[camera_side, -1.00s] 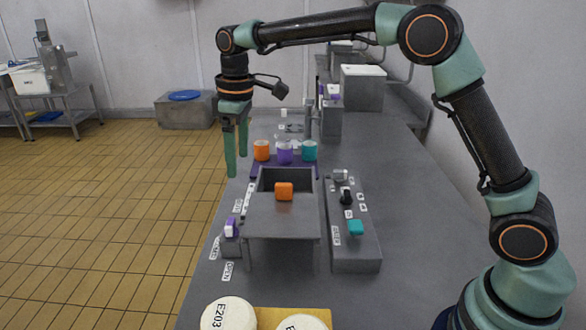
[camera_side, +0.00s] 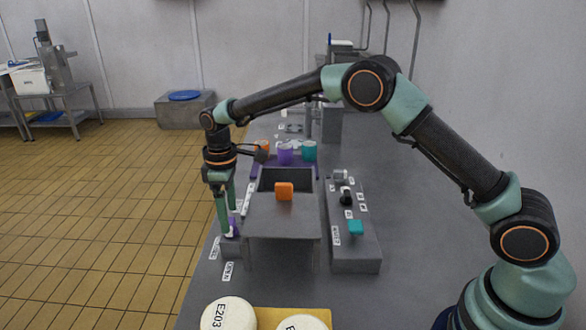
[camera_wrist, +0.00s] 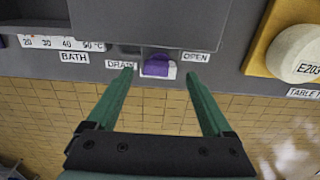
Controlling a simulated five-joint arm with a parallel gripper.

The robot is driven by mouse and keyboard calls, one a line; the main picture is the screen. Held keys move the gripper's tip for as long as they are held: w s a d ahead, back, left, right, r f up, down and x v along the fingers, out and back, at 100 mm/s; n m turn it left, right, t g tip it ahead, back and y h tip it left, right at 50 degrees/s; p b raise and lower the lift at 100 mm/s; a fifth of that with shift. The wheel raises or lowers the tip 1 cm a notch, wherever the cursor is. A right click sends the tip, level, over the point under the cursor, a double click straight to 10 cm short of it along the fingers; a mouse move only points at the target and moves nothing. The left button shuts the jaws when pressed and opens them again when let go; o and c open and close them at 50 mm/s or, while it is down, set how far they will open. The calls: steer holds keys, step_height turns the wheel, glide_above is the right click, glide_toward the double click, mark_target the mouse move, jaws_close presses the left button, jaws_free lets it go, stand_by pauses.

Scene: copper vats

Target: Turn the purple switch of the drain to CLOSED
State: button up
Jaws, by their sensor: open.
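In the side view the purple switch (camera_side: 235,227) is partly hidden behind a finger. My gripper (camera_wrist: 160,74) is open, with its two green fingers on either side of the switch and nothing held. In the side view my gripper (camera_side: 231,222) points down at the switch. I cannot tell whether a finger touches it.
A grey vat stand (camera_side: 283,222) with an orange block (camera_side: 284,191) is right of the switch. A control box with a teal knob (camera_side: 355,228) lies further right.

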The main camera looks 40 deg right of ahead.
steer(key=shift+f, duration=1.15)
jaws_close()
